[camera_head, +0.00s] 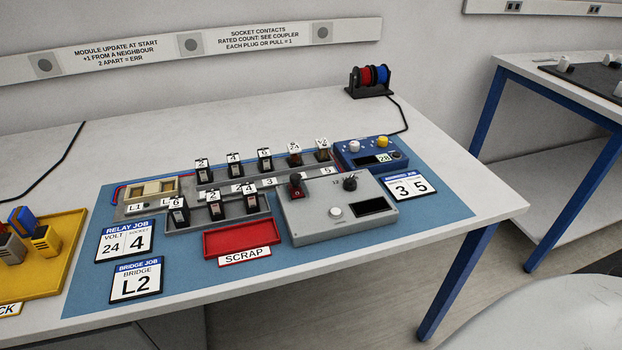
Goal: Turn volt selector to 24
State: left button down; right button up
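A grey control box (338,215) stands on the blue mat right of centre. A black knob (350,182) sits at its upper right, with small printed marks beside it that look like "12" and are partly hidden; I take it for the volt selector, and its exact setting is too small to read. A dark red and black part (296,183) stands at the box's upper left. A white round button (335,212) and a dark display (372,206) are on its top face. The relay job card (125,240) reads volt 24, socket 4. Neither gripper is in view.
A red scrap tray (242,238) lies left of the box. Racks with several labelled modules (249,203) stand behind it. A blue device (371,153) is behind the box. A yellow tray (45,280) is at far left. The table's right front is clear.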

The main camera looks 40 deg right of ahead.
aim_at(350, 184)
jog(key=u, duration=0.2)
jog(key=k, duration=0.3)
jog(key=z, duration=0.75)
jog(key=i, duration=0.25)
jog(key=z, duration=0.6)
